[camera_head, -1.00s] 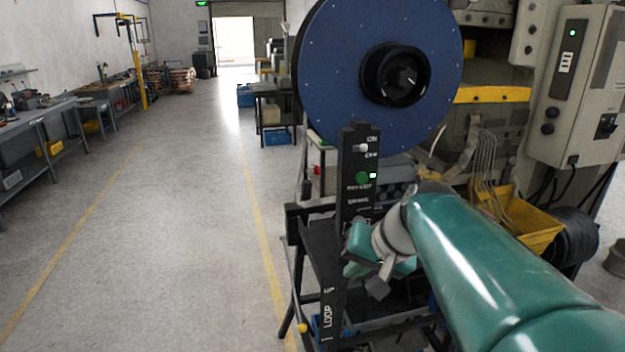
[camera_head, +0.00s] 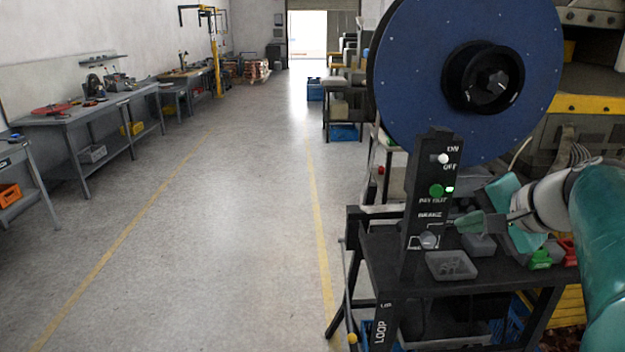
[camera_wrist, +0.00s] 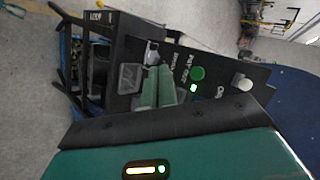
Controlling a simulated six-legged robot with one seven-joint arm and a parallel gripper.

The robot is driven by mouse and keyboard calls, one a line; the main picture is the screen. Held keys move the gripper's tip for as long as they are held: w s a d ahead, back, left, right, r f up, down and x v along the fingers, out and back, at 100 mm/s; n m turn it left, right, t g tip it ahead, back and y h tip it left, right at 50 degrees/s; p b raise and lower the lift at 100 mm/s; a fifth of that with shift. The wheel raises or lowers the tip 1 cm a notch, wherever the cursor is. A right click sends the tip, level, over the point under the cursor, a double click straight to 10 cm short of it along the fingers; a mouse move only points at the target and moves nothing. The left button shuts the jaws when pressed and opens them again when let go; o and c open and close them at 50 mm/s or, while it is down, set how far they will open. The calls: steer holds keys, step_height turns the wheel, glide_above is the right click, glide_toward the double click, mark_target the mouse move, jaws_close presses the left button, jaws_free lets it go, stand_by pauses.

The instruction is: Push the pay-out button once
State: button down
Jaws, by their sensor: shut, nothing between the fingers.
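The green round pay-out button (camera_head: 436,191) sits on a black upright control panel (camera_head: 420,215), with a lit green lamp beside it. A white on/off switch (camera_head: 442,158) is above it and a grey brake knob (camera_head: 428,239) below. My gripper (camera_head: 462,223) is shut and empty, with its teal fingers just right of the panel, lower than the button. In the wrist view the pay-out button (camera_wrist: 197,74) shows close to the right of my shut fingertips (camera_wrist: 158,70). I see no clear contact with it.
A large blue reel (camera_head: 420,75) stands behind and above the panel. A grey tray (camera_head: 452,265) and small green and red items lie on the black stand (camera_head: 375,262). Workbenches (camera_head: 75,125) line the left wall. The floor between is clear.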

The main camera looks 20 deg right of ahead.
mark_target(437, 191)
steer(key=shift+w+d, duration=0.4)
steer(key=shift+w, duration=0.95)
steer(key=shift+w+d, duration=0.4)
steer(key=shift+w, duration=0.9)
steer(key=shift+w+d, duration=0.4)
steer(key=shift+w, duration=0.95)
steer(key=shift+w+d, duration=0.15)
steer(key=shift+w, duration=0.2)
steer(key=shift+w+d, duration=0.15)
steer(key=shift+w, duration=0.35)
steer(key=shift+s+a, duration=0.3)
steer(key=shift+s, duration=0.6)
